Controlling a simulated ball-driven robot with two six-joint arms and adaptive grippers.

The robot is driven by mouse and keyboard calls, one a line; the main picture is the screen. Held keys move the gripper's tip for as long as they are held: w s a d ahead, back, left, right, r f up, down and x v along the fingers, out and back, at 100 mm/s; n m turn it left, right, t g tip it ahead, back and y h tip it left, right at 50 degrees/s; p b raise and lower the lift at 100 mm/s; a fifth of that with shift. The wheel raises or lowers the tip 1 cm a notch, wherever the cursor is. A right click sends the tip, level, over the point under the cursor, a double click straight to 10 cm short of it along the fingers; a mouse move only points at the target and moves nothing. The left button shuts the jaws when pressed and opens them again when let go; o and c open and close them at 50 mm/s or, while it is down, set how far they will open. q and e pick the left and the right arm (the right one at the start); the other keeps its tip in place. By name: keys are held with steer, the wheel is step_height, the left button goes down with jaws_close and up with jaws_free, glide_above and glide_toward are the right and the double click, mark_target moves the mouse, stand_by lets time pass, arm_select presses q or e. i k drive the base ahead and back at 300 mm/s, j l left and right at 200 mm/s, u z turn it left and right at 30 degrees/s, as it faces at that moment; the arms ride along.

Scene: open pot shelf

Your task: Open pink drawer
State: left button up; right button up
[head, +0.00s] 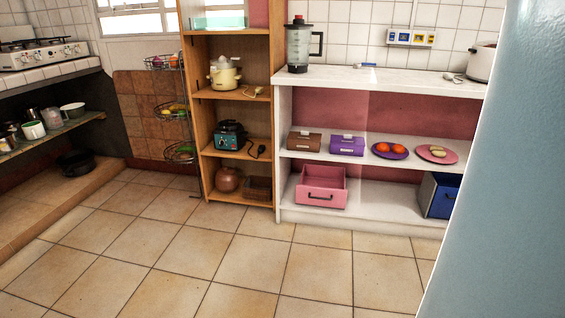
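The pink drawer (321,198) is a box-like unit on the bottom shelf of the white shelving, at its left end. Its front has a dark bar handle, and its open top shows the inside behind the front panel. I cannot tell how far the front is pulled out. Neither of my grippers is in the head view.
A blue drawer (440,196) stands at the right end of the same bottom shelf (385,205). A large pale blue-grey surface (510,170) blocks the right side. A wooden shelf unit (235,120) stands left of the white one. The tiled floor (220,260) in front is clear.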

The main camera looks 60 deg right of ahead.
mark_target(320, 185)
steer(key=z, duration=2.15)
steer(key=i+j, duration=0.1)
steer(key=i+z, duration=0.05)
